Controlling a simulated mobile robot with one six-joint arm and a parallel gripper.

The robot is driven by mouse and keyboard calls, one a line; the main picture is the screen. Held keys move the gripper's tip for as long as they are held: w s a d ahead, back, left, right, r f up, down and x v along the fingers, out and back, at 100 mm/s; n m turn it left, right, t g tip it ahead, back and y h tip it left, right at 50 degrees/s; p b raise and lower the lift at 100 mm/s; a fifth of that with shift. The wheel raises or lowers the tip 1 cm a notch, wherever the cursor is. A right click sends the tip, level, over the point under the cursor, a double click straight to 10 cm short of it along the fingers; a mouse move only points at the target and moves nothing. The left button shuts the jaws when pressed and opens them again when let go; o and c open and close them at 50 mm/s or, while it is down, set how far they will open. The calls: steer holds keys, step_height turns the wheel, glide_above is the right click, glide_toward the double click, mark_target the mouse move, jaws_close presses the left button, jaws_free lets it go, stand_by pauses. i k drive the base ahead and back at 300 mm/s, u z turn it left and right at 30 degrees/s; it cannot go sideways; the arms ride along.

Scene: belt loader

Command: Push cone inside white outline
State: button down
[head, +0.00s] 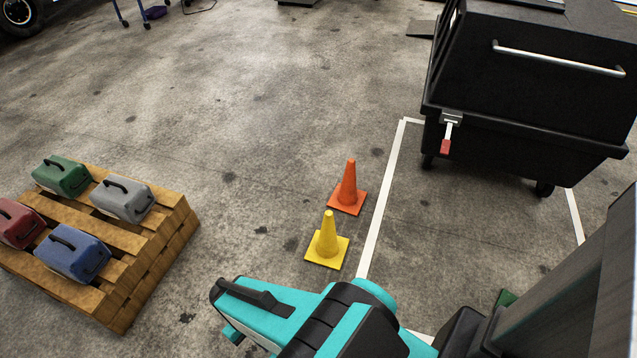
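An orange cone (348,188) stands upright on the concrete floor, left of the white outline (386,200) and close to its left line. A yellow cone (327,242) stands upright nearer to me, also outside the line on its left. The outline runs on the floor around a black wheeled cart, and my arm hides its near part. My teal and black arm reaches in from the bottom right, its end just below the yellow cone. The fingertips of my gripper cannot be made out.
The black cart (530,95) with a red-tipped lever (446,140) stands partly over the outline. A wooden pallet (150,262) at left holds green (62,176), grey (125,202), red (17,226) and blue (72,255) cases. Floor between pallet and cones is clear.

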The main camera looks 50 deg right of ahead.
mark_target(345, 198)
steer(key=u, duration=0.05)
steer(key=i, duration=0.8)
steer(key=z, duration=0.35)
steer(key=i, duration=1.35)
steer(key=z, duration=0.4)
